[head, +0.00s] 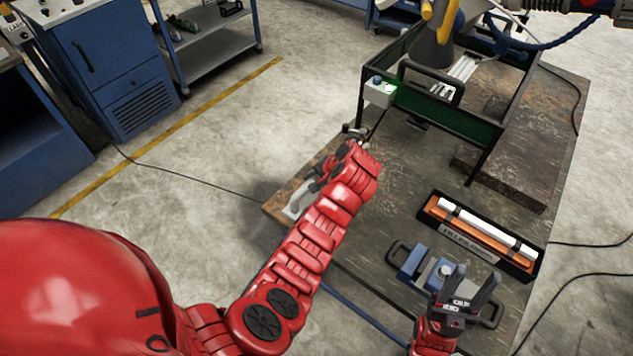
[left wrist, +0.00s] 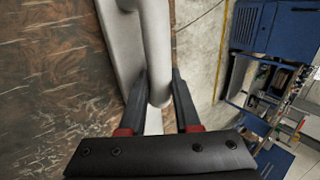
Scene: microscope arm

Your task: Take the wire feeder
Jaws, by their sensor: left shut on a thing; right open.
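A light grey part (head: 297,206) lies at the left edge of the worktable, partly hidden by my left arm. I cannot tell for certain that it is the wire feeder. My left gripper (head: 315,185) is over it, largely hidden by its own wrist. In the left wrist view, the gripper's dark fingers (left wrist: 160,92) are on both sides of a rounded grey bar (left wrist: 157,45) of this part, shut on it. A flat pale body (left wrist: 122,40) shows beside the bar. My right gripper (head: 464,282) is open and empty, pointing up over the table's front.
A blue-grey box with black handles (head: 420,264) stands under and beside my right gripper. A black case with white tubes (head: 480,235) lies behind it. A green-sided frame (head: 450,118) with a small switch box (head: 379,92) stands at the back. Bare tabletop (head: 395,190) lies between.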

